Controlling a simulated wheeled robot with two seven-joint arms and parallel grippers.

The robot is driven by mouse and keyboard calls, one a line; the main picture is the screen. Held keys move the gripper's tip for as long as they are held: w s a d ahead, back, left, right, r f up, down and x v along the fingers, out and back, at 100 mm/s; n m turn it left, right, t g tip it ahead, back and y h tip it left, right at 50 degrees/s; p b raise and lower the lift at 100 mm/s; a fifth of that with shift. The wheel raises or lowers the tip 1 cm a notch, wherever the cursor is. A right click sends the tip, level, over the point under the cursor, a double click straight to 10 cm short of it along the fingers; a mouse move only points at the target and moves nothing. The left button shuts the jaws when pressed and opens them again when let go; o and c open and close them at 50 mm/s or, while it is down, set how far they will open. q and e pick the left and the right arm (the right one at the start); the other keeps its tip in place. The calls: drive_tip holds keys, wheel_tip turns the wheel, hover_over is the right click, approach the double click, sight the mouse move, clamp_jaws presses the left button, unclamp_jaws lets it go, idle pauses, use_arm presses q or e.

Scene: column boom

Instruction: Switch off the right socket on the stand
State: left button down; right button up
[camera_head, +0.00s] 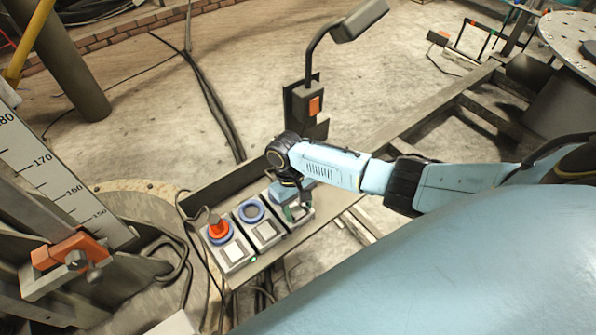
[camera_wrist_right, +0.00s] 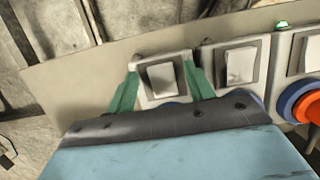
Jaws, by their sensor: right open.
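The stand (camera_head: 322,207) carries a row of three white sockets with square rocker switches. The right socket (camera_wrist_right: 180,58) is largely hidden under my right gripper (camera_head: 293,207) in the head view. In the wrist view, its switch (camera_wrist_right: 162,78) lies between the two green fingertips of my right gripper (camera_wrist_right: 161,70). The fingers are apart, with nothing clamped between them. Whether they touch the socket, and which way the switch is pressed, I cannot tell. My left gripper is not in view.
The middle socket (camera_head: 266,232) has an empty blue ring. The left socket (camera_head: 231,253) holds an orange plug (camera_head: 219,229). A small green light (camera_wrist_right: 282,25) shows at the plate edge. A lamp (camera_head: 358,20) on a bent arm rises behind the sockets.

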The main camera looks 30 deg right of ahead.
sight(291, 205)
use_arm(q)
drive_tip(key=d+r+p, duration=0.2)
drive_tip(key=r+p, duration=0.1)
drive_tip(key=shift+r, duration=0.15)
use_arm(e)
drive_tip(key=v, duration=1.3)
drive_tip(key=shift+r, duration=0.2)
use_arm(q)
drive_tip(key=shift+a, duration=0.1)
